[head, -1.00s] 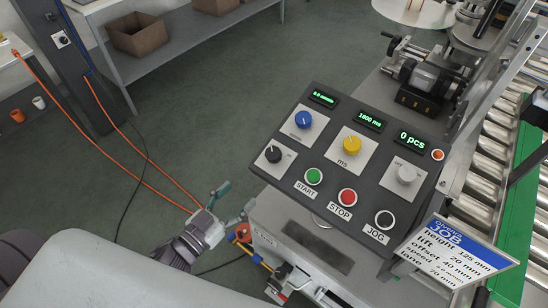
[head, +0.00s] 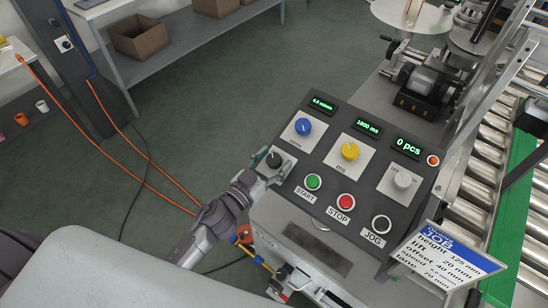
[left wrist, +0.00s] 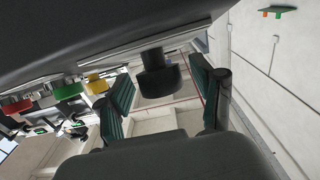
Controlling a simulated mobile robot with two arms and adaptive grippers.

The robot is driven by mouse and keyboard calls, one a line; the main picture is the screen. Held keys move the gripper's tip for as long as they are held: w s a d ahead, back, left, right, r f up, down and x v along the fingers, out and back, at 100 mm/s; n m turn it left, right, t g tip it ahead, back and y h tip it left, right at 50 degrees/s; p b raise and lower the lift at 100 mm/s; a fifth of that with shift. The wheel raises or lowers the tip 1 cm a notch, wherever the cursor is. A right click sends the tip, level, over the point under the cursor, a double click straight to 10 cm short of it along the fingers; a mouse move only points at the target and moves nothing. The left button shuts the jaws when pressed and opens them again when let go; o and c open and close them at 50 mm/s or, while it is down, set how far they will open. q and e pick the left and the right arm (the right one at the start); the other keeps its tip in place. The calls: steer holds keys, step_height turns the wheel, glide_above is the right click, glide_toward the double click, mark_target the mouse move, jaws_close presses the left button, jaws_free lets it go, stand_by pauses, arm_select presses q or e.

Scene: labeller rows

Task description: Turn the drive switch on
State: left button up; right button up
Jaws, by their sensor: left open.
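The drive switch (head: 273,159) appears to be the black rotary knob on a pale plate at the panel's lower left; its label is not readable. My left gripper (head: 267,171) is at this knob, coming from the lower left and covering part of its plate. In the left wrist view the black knob (left wrist: 158,82) sits between the two green-padded fingers of my left gripper (left wrist: 162,92). The fingers are open, with a visible gap on each side of the knob. My right gripper is not in view.
The dark control panel (head: 325,193) also bears a blue knob (head: 303,127), a yellow knob (head: 350,151), a green START button (head: 313,182), a red STOP button (head: 346,202) and a black JOG button (head: 382,224). A job card (head: 447,254) stands at right. Orange cables cross the floor at left.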

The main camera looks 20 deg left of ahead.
arm_select(q)
steer(key=shift+w, duration=0.1)
steer(key=c, duration=1.2)
steer(key=shift+o, duration=0.2)
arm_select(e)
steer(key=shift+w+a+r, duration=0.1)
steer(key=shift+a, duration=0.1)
